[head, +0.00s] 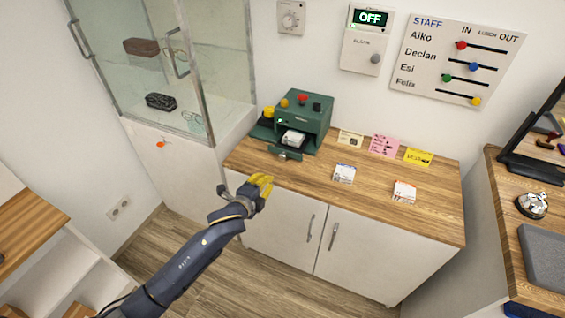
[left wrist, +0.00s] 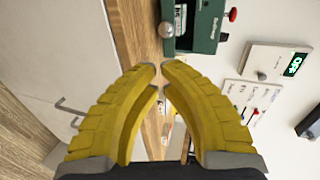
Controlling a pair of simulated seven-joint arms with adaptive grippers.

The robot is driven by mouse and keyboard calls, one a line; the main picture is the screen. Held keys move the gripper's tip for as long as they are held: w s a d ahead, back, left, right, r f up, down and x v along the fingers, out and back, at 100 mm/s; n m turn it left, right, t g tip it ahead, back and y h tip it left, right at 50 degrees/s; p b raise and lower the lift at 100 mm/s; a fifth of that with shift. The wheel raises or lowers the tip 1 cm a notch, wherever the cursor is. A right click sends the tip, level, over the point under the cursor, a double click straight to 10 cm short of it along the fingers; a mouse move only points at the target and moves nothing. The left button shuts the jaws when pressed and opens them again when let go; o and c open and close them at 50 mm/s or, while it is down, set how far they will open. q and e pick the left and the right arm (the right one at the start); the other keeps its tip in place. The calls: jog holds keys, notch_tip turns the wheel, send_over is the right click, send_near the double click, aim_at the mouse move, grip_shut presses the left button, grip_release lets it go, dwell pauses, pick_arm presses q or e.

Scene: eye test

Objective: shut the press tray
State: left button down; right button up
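The green press (head: 312,122) stands at the left end of the wooden counter. My right gripper is not in view.
Several cards and notes lie on the counter (head: 385,205) right of the press. A glass cabinet (head: 225,70) stands left of it. A staff board (head: 458,58) and an OFF display (head: 370,18) hang on the wall. A bell (head: 532,205) stands at far right.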

aim_at(285, 159)
pick_arm(q)
jog(key=x, duration=1.2)
jog(key=shift+w+d+r, duration=0.1)
jog(key=shift+w+r, duration=0.05)
jog(key=shift+w, duration=0.15)
jog(key=shift+w+d, duration=0.25)
jog(key=shift+w, duration=0.45)
